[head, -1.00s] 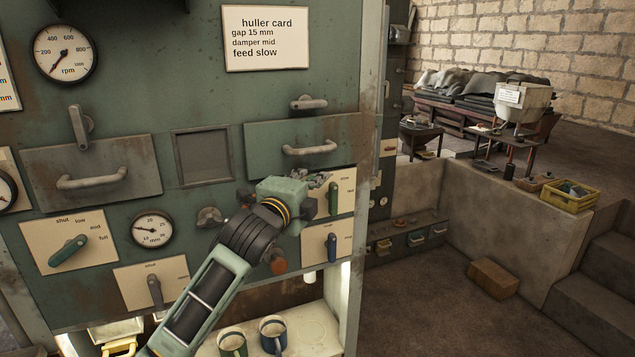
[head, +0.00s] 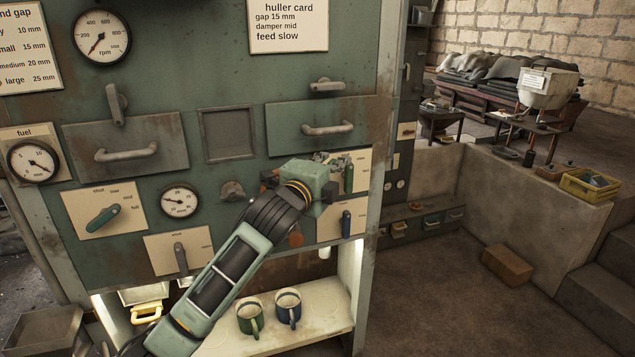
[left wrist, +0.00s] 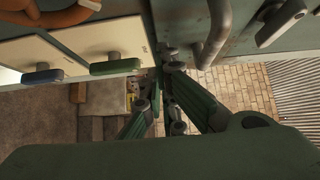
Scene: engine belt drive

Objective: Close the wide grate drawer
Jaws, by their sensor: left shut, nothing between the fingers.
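Two drawer fronts with grey bar handles are set in the green machine panel: a left one (head: 125,147) and a right one (head: 316,127). No readable label shows which is the wide grate drawer. I cannot tell how far either stands out. My left gripper (head: 332,158) is shut and empty just below the right drawer, in front of a cream lever plate. In the left wrist view its fingers (left wrist: 172,68) are together. A grey handle (left wrist: 215,35) is close beside them, apart from the fingertips as far as I can see. My right gripper is out of view.
A green lever (head: 349,176) and a blue lever (head: 346,224) are close to the gripper. A grey latch handle (head: 327,86) is above the right drawer. A green mug (head: 250,314) and a blue mug (head: 288,306) stand on the lower shelf. Open floor lies to the right.

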